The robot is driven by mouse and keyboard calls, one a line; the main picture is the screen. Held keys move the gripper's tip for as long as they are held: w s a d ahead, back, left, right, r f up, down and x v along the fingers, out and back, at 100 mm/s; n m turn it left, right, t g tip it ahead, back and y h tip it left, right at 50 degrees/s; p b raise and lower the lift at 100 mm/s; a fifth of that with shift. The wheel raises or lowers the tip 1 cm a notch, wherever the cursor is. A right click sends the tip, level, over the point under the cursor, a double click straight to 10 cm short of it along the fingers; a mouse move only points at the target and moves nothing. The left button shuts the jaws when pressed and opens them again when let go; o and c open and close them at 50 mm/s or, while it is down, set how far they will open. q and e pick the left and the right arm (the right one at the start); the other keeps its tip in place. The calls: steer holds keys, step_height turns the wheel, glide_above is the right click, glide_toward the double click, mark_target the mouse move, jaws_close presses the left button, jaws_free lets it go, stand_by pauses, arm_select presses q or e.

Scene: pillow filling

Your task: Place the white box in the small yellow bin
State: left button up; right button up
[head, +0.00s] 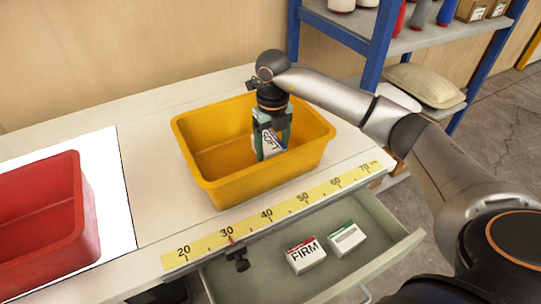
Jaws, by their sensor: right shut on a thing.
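A white box (270,142) with "SOFT" on its label and a blue edge is inside the small yellow bin (215,185). My right gripper (271,140) points down into the bin and is shut on this box, its green-grey fingers at either side. Whether the box touches the bin's floor I cannot tell. The bin stands upright on the table. A white box marked "FIRM" (305,255) with a red edge and another white box (346,239) with a green edge lie in the open drawer. My left gripper is out of view.
A red bin (80,205) stands at the left on a white area of the table. A yellow ruler (265,218) runs along the front edge. The open drawer (385,262) juts out below it. A blue-framed shelf (378,45) with a pillow (424,85) stands at the back right.

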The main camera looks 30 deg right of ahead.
mark_target(272, 147)
steer(key=shift+f, duration=1.85)
steer(key=shift+f, duration=0.1)
steer(key=o, duration=1.3)
steer(key=shift+o, duration=0.2)
step_height(272, 147, up, 12)
steer(key=shift+r, duration=0.15)
